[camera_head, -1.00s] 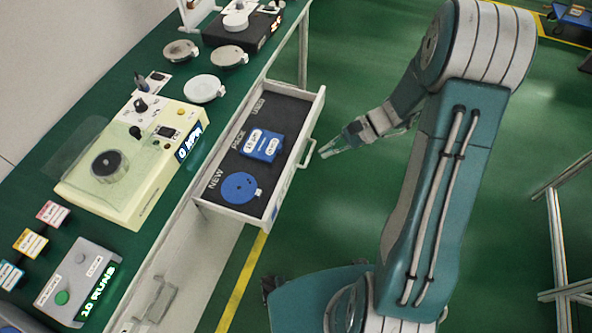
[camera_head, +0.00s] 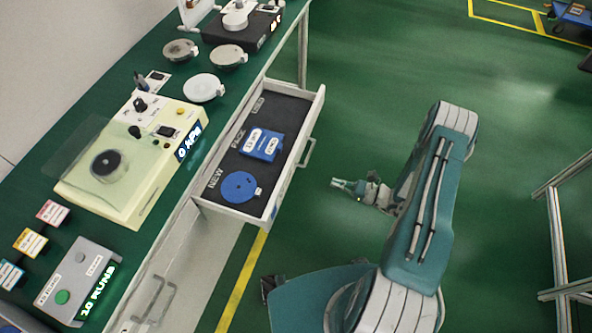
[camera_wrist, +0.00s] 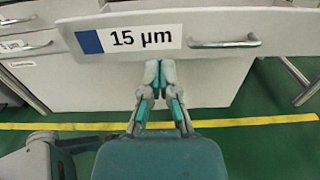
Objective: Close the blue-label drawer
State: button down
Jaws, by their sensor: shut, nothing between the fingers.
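The blue-label drawer (camera_head: 281,198) stands pulled out from under the bench in the head view, with its inside showing. It holds a blue box (camera_head: 262,145) and a round blue disc (camera_head: 240,187). In the wrist view its front (camera_wrist: 205,22) carries a white label with a blue square and "15 µm" (camera_wrist: 128,39), and a bar handle (camera_wrist: 225,43) to the right. My gripper (camera_head: 336,183) is shut and empty, to the right of the drawer front and apart from it in the head view. In the wrist view its fingertips (camera_wrist: 160,66) appear just below the label.
The bench top (camera_head: 75,150) carries a cream machine (camera_head: 140,165), a grey button box (camera_head: 75,285) and several round plates. Another drawer handle (camera_head: 152,300) is below the bench front. A metal frame (camera_head: 556,235) stands at the right. The floor between is open.

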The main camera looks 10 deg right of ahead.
aim_at(289, 169)
jog(key=x, duration=1.3)
jog(key=shift+w+a, duration=0.15)
jog(key=shift+a, duration=0.2)
